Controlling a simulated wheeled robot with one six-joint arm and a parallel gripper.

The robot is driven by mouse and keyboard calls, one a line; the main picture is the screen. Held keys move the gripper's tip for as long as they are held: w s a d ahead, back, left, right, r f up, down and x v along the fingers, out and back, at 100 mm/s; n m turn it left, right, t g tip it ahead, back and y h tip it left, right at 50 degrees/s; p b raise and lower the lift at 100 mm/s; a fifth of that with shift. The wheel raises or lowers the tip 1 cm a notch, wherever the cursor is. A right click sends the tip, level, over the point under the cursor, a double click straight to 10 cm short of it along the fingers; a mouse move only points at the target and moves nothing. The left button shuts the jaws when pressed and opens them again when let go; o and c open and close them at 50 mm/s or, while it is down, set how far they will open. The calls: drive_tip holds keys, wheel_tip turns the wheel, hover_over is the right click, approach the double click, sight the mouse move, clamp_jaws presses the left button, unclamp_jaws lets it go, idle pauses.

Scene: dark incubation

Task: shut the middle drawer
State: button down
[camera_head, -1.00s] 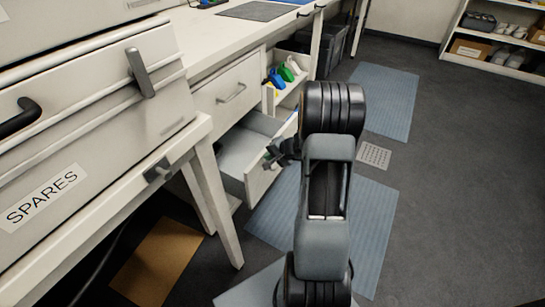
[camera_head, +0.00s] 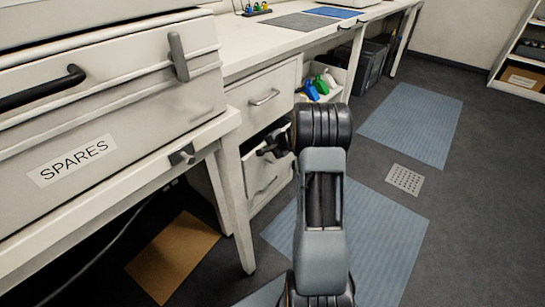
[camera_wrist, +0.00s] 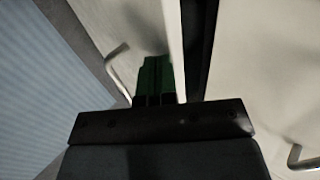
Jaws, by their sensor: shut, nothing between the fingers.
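The middle drawer (camera_head: 262,172) is the pale drawer with a bar handle, below the shut top drawer (camera_head: 262,97).
A SPARES cabinet (camera_head: 120,120) on a white stand (camera_head: 236,200) fills the left. An open bin of coloured bottles (camera_head: 322,88) is beyond the drawers. Blue mats (camera_head: 375,235) and a floor grate (camera_head: 405,180) lie on open floor to the right.

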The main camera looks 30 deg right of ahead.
drive_tip(key=shift+w+a, duration=0.35)
drive_tip(key=shift+w, duration=0.55)
drive_tip(key=shift+w+a, duration=0.35)
drive_tip(key=shift+w, duration=0.55)
